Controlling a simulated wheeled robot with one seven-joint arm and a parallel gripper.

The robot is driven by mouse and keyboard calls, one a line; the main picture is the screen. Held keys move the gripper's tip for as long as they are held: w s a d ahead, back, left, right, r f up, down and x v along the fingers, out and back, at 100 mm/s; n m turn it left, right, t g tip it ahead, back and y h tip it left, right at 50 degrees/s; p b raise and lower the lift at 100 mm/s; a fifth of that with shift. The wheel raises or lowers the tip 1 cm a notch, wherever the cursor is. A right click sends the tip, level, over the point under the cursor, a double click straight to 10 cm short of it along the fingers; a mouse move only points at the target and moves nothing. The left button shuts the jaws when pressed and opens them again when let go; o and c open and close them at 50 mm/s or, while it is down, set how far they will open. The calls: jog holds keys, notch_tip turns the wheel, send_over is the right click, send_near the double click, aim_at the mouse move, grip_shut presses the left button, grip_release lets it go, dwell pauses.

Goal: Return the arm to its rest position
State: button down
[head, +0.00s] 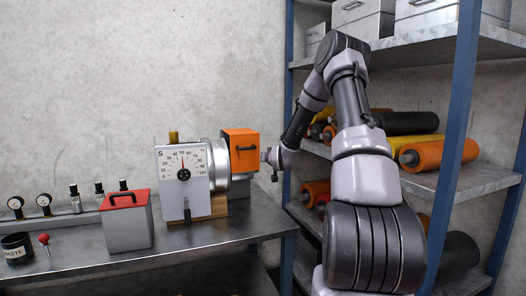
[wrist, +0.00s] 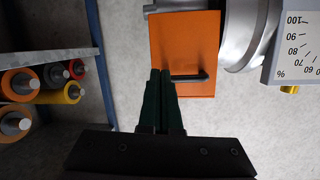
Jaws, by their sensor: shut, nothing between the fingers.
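My arm reaches up from the lower right of the head view and bends over toward the bench. My gripper (head: 271,160) is beside the orange box-shaped part with a dark handle (head: 240,150). In the wrist view my gripper (wrist: 160,74) shows two dark green fingers pressed together with nothing between them. Its tips overlap the orange face (wrist: 182,45) near the black handle (wrist: 190,79); whether they touch it I cannot tell.
The dial instrument (head: 183,178) and a grey box with a red lid (head: 126,220) stand on the metal bench (head: 210,240). A blue-posted shelf (head: 458,110) holding rollers (head: 438,154) rises close on the right.

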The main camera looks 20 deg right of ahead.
jog(key=s+a+r+g, duration=0.2)
jog(key=s+a+r, duration=0.2)
jog(key=s+r, duration=0.45)
jog(key=s+a+r+g, duration=0.2)
jog(key=s+a+r, duration=0.4)
jog(key=s, duration=0.4)
jog(key=s+a+r+g+y, duration=0.1)
jog(key=s+a+r+g, duration=0.1)
jog(key=s, duration=1.2)
jog(key=s+a+r+m+g+y, duration=0.1)
jog(key=s+a+r+g+y, duration=0.1)
jog(key=s, duration=1.3)
jog(key=shift+a+r+m, duration=0.2)
jog(key=shift+a+m, duration=0.1)
jog(key=shift+a, duration=0.15)
